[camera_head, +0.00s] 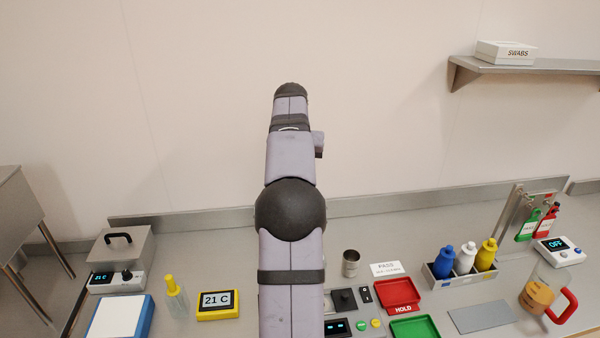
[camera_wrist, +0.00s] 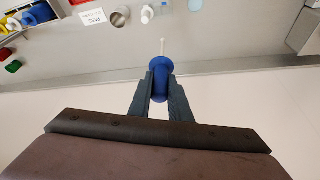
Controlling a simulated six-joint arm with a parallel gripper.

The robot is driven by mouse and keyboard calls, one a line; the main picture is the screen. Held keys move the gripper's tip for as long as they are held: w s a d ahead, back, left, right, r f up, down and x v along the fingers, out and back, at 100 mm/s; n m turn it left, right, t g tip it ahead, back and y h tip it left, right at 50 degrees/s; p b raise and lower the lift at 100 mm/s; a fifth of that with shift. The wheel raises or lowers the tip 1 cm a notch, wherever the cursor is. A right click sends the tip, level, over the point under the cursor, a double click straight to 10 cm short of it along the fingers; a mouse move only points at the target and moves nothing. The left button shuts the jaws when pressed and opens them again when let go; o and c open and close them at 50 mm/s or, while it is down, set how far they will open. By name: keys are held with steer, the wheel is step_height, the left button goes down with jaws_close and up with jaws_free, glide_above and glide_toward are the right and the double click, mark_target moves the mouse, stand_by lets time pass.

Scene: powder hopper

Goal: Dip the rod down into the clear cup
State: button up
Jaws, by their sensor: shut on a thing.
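In the wrist view my gripper (camera_wrist: 161,84) is shut on the blue handle of the rod (camera_wrist: 162,48). The thin white shaft points away from the jaws, above the grey counter and apart from everything on it. I cannot surely pick out the clear cup. A small whitish vessel (camera_wrist: 147,14) at the top of the wrist view may be it, but it is too small to tell. In the head view my arm stands upright in the middle; the gripper and rod do not show there.
A metal cup (camera_head: 350,263) stands by the PASS sign (camera_head: 386,268). Red tray (camera_head: 404,296), green tray (camera_head: 414,328), bottle rack (camera_head: 462,280) and clear red-handled jug (camera_head: 549,292) are at right. A yellow 21 C display (camera_head: 217,305) and yellow-capped bottle (camera_head: 176,300) are left.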

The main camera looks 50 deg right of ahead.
steer(key=w+a+f+n+t+b, duration=0.1)
steer(key=w+a+f+n+b, duration=0.2)
steer(key=f, duration=0.7)
steer(key=w+a+f+n+y+b, duration=0.1)
steer(key=w+a+f+n+b, duration=0.2)
steer(key=f, duration=0.7)
steer(key=shift+w+a+f+t+b, duration=0.3)
steer(key=shift+w+t+b, duration=0.15)
steer(key=shift+w, duration=0.55)
steer(key=shift+f+y, duration=0.15)
steer(key=shift+y, duration=0.15)
step_height(320, 180, down, 8)
steer(key=b, duration=0.6)
steer(key=shift+r, duration=0.2)
